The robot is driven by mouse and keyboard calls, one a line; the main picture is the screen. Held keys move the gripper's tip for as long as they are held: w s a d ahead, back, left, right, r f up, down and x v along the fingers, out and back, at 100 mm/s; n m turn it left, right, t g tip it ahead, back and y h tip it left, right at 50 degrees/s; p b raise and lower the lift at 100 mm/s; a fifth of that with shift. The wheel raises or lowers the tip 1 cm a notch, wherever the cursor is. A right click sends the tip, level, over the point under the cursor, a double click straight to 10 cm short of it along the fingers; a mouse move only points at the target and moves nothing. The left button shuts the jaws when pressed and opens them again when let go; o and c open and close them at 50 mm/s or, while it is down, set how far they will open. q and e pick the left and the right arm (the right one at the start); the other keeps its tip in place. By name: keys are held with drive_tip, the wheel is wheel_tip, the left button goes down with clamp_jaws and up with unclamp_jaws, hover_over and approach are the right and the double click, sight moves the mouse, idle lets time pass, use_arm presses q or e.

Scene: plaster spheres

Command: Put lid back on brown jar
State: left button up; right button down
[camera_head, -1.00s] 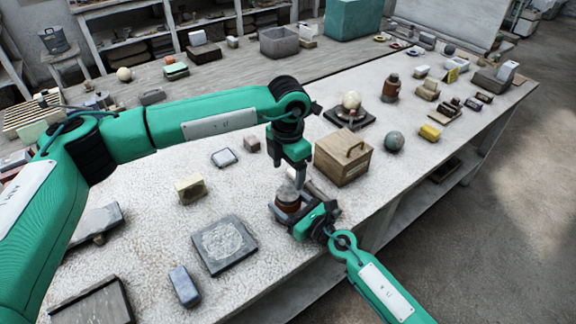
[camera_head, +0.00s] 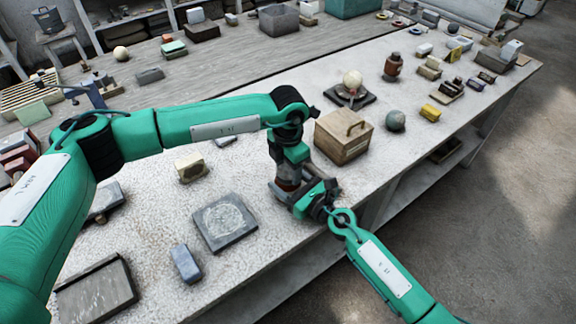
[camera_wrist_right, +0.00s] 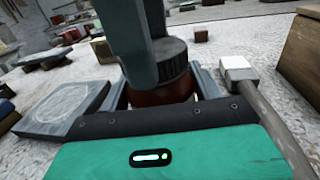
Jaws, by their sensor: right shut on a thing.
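The brown jar (camera_head: 288,184) stands on the pale table near its front edge, partly hidden by my grippers. It shows reddish brown in the right wrist view (camera_wrist_right: 163,92). My right gripper (camera_head: 284,190) is shut on it, with a finger on each side. A dark grey ribbed lid (camera_wrist_right: 170,62) is at the jar's top; I cannot tell whether it is fully seated. My left gripper (camera_head: 287,172) points down from above. One finger comes down in front of the lid in the wrist view. Whether it grips the lid is not clear.
The table's front edge (camera_head: 300,262) is close.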

use_arm(q)
drive_tip(key=c, duration=0.5)
drive_tip(key=shift+o, duration=0.2)
drive_tip(key=shift+m, duration=0.8)
drive_tip(key=o, duration=1.2)
drive_tip(key=shift+c, duration=0.2)
wheel_tip(320, 180, up, 12)
use_arm(e)
drive_tip(key=shift+c, duration=1.1)
unclamp_jaws()
